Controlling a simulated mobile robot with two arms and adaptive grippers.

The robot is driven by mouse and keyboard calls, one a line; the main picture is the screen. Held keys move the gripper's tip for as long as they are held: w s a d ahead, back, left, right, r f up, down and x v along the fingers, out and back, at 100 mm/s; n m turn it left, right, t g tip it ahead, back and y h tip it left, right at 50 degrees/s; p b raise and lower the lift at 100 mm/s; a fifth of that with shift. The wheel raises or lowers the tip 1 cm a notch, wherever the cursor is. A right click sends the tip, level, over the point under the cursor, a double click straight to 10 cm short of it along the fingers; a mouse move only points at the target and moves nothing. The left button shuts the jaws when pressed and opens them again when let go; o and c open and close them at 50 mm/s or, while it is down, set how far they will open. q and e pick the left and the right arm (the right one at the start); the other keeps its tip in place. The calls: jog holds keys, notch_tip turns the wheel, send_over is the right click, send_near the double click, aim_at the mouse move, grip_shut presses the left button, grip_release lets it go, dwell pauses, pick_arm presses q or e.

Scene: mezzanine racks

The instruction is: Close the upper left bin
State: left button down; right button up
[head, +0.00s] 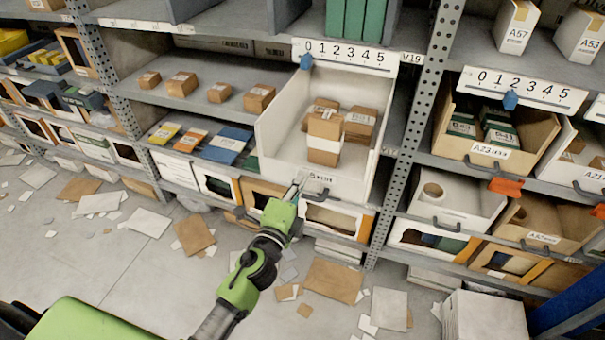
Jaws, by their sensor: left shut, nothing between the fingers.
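A white open-topped bin (270,135) sticks out of the shelf in the middle of the head view, with several brown cardboard boxes (325,138) in it. A white strip marked 0 to 5 (345,56) is above the bin, with a blue pointer (306,61) near its 0. My left gripper (298,184) is shut and empty at the lower left of the bin's front face, close to its label. I cannot tell whether it touches the face. My right gripper is out of view.
At the right, a brown bin (541,143) also stands out under another 0 to 5 strip. A perforated post (408,125) separates the two bays. Below are bins with dark handles. Cardboard and paper scraps (333,280) litter the floor. A white box (487,318) stands lower right.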

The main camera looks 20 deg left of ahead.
pick_arm(q)
jog(key=shift+w, duration=0.6)
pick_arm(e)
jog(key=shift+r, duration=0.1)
pick_arm(q)
jog(key=shift+w, duration=0.1)
